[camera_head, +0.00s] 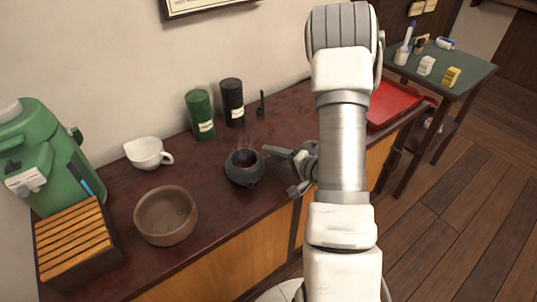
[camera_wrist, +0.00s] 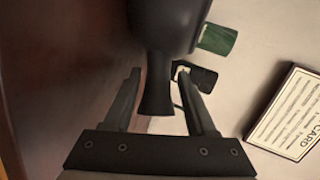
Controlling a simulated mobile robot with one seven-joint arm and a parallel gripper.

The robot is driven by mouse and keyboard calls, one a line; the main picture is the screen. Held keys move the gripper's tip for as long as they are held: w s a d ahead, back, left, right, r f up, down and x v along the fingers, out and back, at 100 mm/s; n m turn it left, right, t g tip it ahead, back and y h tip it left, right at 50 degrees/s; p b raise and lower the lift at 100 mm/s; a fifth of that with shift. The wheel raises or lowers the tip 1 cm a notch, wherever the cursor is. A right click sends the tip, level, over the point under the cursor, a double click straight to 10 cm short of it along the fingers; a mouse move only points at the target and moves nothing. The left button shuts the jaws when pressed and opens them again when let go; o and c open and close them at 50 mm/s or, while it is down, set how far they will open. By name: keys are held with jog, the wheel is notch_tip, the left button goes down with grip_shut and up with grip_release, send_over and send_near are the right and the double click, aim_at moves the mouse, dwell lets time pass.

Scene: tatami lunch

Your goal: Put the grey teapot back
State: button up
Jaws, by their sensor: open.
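The grey teapot (camera_head: 243,168) stands upright on the dark red counter, with a dark round opening at its top and faint steam above it. In the wrist view its dark body (camera_wrist: 165,22) fills the top middle. Its straight side handle (camera_wrist: 156,95) points towards my gripper. My gripper (camera_head: 287,170) is open just right of the teapot. In the wrist view my gripper (camera_wrist: 158,74) has one finger on each side of the handle, with a visible gap at both sides. The arm hides part of the counter in the head view.
A brown bowl (camera_head: 166,217), white spouted cup (camera_head: 149,153), green canister (camera_head: 200,115) and black canister (camera_head: 232,103) surround the teapot. A slatted wooden box (camera_head: 76,240) and green dispenser (camera_head: 50,150) stand left. A red tray (camera_head: 392,103) lies right. Bare counter (camera_head: 215,205) shows in front.

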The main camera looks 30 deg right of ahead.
jog(key=v, duration=0.9)
jog(key=shift+r+p, duration=0.1)
jog(key=shift+p, duration=0.2)
jog(key=shift+s+a+r, duration=0.1)
jog(key=shift+s+r, duration=0.05)
jog(key=shift+r, duration=0.05)
jog(key=s+a+r+n+g+y, duration=0.2)
jog(key=a+r+n+g, duration=0.15)
jog(key=a, duration=0.35)
jog(key=s+a+r+n+g+y, duration=0.1)
jog(key=s+a+r+n+g, duration=0.1)
jog(key=s+a+r+g, duration=0.3)
jog(key=a+r+n+g+y, duration=0.2)
jog(key=a+r+n, duration=0.1)
jog(key=a, duration=0.5)
jog(key=s+d+r+n+t+h, duration=0.3)
jog(key=s+r+h, duration=0.3)
jog(key=r+h, duration=0.3)
jog(key=shift+s+h, duration=0.15)
jog(key=shift+h, duration=0.55)
jog(key=shift+d+r+n, duration=0.1)
jog(key=shift+d+n, duration=0.05)
jog(key=shift+n, duration=0.1)
